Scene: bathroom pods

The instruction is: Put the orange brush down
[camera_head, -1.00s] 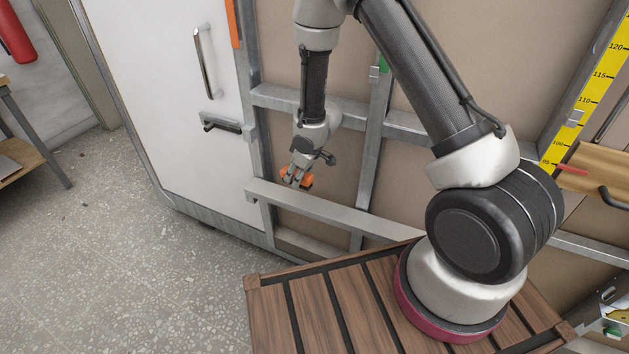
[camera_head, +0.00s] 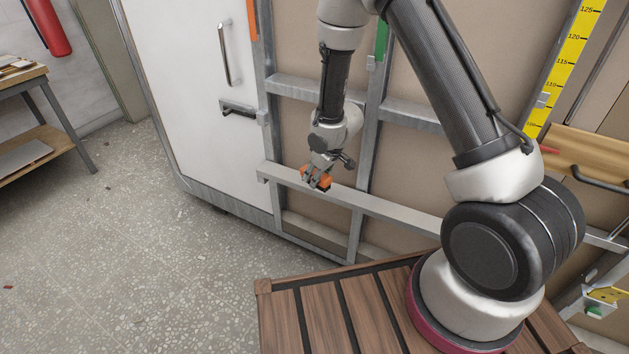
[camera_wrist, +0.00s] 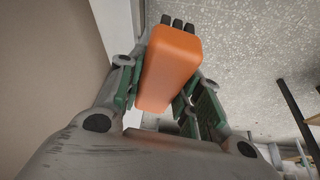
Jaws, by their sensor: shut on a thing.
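The orange brush (camera_head: 316,180) is in my gripper (camera_head: 318,174) in the head view, in front of the metal-framed wall panel. In the wrist view the brush (camera_wrist: 170,68) shows as an orange block with dark bristle ends or tips at its far end. My gripper (camera_wrist: 160,100) is shut on it, with a green-lined finger on each side. The brush is held in the air, and the floor shows beyond it in the wrist view.
A grey metal rail (camera_head: 345,193) runs just behind the gripper. A white door panel (camera_head: 180,90) with handles stands to the left. A wooden workbench (camera_head: 35,140) is at the far left. The speckled floor (camera_head: 150,250) between is largely clear.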

